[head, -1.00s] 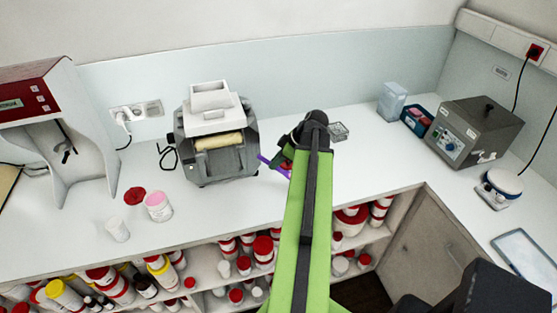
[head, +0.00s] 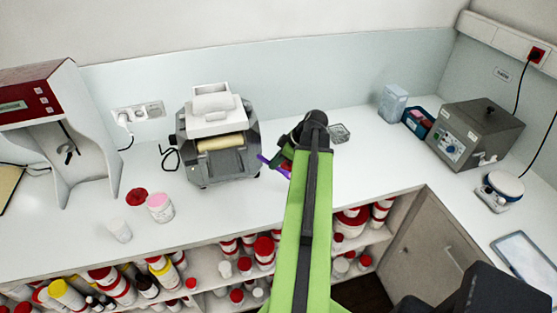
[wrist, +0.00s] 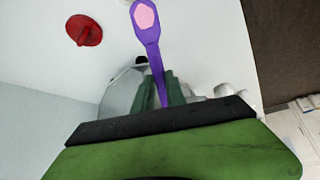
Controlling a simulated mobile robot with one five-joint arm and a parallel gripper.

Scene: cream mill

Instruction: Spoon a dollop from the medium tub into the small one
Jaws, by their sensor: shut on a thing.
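My gripper (wrist: 160,92) is shut on the handle of a purple spoon (wrist: 151,48). The spoon's bowl carries a pink dollop (wrist: 145,16). In the head view the spoon (head: 275,165) sticks out to the left of my arm, just right of the grey mill, and my gripper (head: 287,158) is partly hidden by the arm. The medium tub (head: 160,209) stands open on the counter at left, with pink cream at its top. The small tub (head: 119,231), white, stands to its front left. My gripper is well to the right of both tubs.
A red lid (head: 136,197) lies behind the tubs; a red lid (wrist: 84,30) also shows in the wrist view. The grey roller mill (head: 217,150) stands between the tubs and my arm. Shelves of jars lie below the counter (head: 225,208), whose front strip is clear.

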